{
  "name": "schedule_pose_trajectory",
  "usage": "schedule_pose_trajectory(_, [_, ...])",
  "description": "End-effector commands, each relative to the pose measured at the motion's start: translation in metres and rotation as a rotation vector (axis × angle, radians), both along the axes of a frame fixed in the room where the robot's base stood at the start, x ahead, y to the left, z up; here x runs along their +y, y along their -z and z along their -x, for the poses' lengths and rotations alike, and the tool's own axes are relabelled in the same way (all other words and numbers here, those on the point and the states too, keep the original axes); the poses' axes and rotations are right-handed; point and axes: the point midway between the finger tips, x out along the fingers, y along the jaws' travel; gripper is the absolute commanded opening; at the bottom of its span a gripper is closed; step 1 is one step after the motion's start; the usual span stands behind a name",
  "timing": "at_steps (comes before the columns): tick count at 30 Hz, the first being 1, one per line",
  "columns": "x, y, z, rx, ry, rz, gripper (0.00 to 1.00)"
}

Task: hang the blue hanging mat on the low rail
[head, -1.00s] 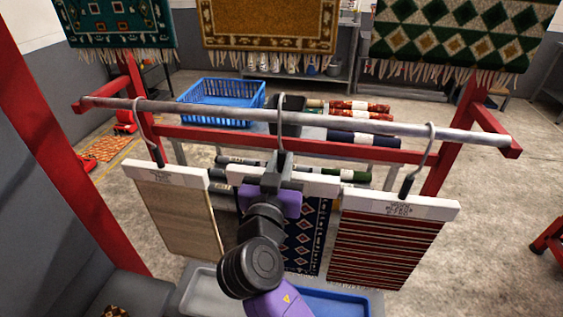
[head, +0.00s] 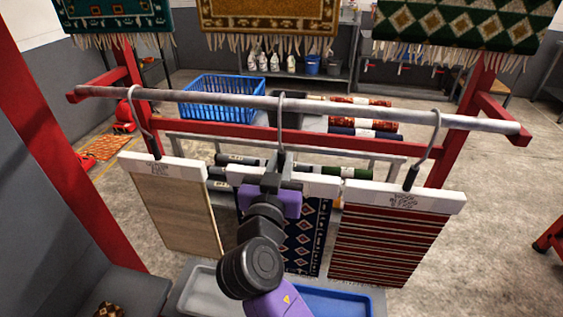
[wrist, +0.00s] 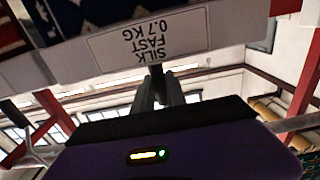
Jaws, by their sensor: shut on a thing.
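The low rail (head: 370,115) is a grey metal bar crossing the head view on a red frame. The blue hanging mat (head: 304,235), dark blue with a diamond pattern, hangs from a white header bar (head: 318,184) with a metal hook (head: 282,122). The hook's top shows at the rail, curving just above it; whether its weight rests there I cannot tell. My gripper (head: 279,165) is shut on the hanger at the hook's base. My arm hides the mat's left part. The wrist view shows the header's label (wrist: 150,40) above the gripper fingers (wrist: 160,85).
A beige mat (head: 178,212) hangs at the left and a red striped mat (head: 388,245) at the right, both on hooks close to the held mat. Behind stand a blue basket (head: 222,97) and rolled rugs. Grey and blue trays (head: 335,303) lie below.

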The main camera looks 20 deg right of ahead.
Motion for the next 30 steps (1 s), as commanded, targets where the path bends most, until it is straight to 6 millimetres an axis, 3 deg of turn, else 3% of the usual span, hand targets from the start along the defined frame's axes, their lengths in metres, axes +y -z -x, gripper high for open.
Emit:
schedule_pose_trajectory(2, [0.0,-0.002,0.0,-0.002,0.0,0.0,0.0])
schedule_pose_trajectory(3, [0.0,-0.002,0.0,-0.002,0.0,0.0,0.25])
schedule_pose_trajectory(6, [0.0,-0.001,0.0,-0.002,0.0,0.0,0.42])
schedule_pose_trajectory(17, [0.002,0.001,0.003,0.001,-0.001,0.001,0.42])
schedule_pose_trajectory(30, [0.039,0.001,0.054,0.0,-0.001,0.001,0.42])
